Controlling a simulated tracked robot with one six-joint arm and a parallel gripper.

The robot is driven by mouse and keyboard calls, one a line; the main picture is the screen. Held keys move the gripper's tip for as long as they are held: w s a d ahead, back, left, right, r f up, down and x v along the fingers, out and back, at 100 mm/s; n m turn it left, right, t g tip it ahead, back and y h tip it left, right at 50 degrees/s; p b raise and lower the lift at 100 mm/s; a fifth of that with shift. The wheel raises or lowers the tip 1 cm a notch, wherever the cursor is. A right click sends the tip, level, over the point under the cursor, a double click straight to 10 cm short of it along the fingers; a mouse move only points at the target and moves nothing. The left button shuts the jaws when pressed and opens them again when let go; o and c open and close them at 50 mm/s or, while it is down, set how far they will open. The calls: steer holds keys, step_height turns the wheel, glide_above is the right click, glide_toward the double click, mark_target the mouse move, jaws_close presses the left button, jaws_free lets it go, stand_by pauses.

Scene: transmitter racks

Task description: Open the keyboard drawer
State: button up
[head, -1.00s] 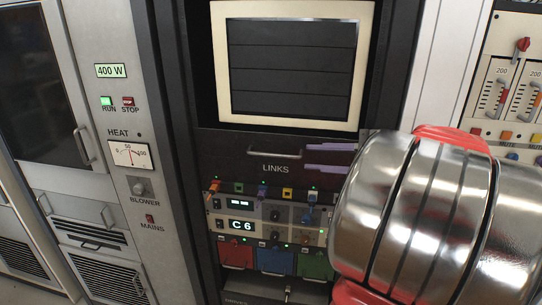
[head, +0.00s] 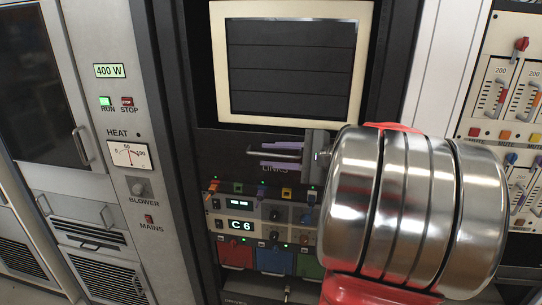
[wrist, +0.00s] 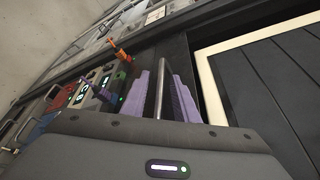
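The drawer front (head: 225,141) is a dark panel below the cream-framed screen, and it looks flush with the rack. Its thin metal handle (head: 258,152) runs across it, above the LINKS label. My gripper (head: 266,157) has come in from the right, with one purple finger above the handle and one below. In the wrist view the handle (wrist: 159,88) stands between the two fingers of my gripper (wrist: 161,98), with a gap visible beside it. The gripper is open around the handle, not clamped. The arm hides the right part of the drawer front.
The cream-framed screen (head: 290,70) is just above. Below are the patch panel with coloured plugs (head: 275,215), a C6 display (head: 240,228), and red, blue and green modules (head: 272,259). A grey cabinet (head: 130,180) stands left; a slider panel (head: 510,90) is right.

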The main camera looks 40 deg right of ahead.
steer(key=shift+w+a+f, duration=0.1)
steer(key=shift+w, duration=0.2)
steer(key=shift+c, duration=0.3)
steer(key=c, duration=0.6)
jaws_close()
steer(key=shift+f, duration=0.1)
